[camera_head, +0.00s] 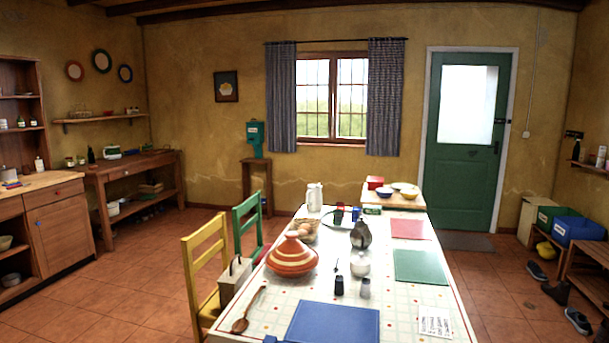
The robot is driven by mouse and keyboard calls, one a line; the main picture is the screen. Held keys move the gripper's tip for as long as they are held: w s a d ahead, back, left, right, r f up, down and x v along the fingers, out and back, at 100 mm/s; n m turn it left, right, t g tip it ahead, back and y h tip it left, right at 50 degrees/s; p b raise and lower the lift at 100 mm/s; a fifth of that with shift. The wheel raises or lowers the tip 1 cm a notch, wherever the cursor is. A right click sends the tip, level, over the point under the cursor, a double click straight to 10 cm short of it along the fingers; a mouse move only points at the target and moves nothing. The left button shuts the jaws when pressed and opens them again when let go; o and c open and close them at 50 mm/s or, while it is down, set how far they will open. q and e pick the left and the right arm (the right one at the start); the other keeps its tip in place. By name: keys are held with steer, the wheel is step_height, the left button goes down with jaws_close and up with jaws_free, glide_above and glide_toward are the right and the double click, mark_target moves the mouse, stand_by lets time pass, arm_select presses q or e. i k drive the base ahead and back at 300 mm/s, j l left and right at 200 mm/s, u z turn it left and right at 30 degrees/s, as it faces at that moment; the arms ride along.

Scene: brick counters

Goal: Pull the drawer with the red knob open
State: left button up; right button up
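No red knob can be made out from here. A wooden cabinet at the left has a drawer front (53,194) above a door, and it looks shut. A wooden side table (100,180) against the left wall has a drawer front (122,171) under its top, also looking shut. The knobs on both are too small for their colour to be told. Neither of my grippers is in view.
A long table (290,292) with a striped tagine (292,257), a blue mat (333,322) and other tableware fills the middle. Yellow (205,262) and green (247,222) chairs stand at its left. Tiled floor (120,290) is open between chairs and cabinet.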

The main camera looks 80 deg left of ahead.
mark_target(37, 198)
steer(key=u, duration=4.25)
steer(key=i+z, duration=0.15)
steer(key=i, duration=0.6)
steer(key=i+l, duration=0.1)
steer(key=i, duration=2.7)
steer(key=i+l, duration=0.1)
steer(key=i, duration=2.65)
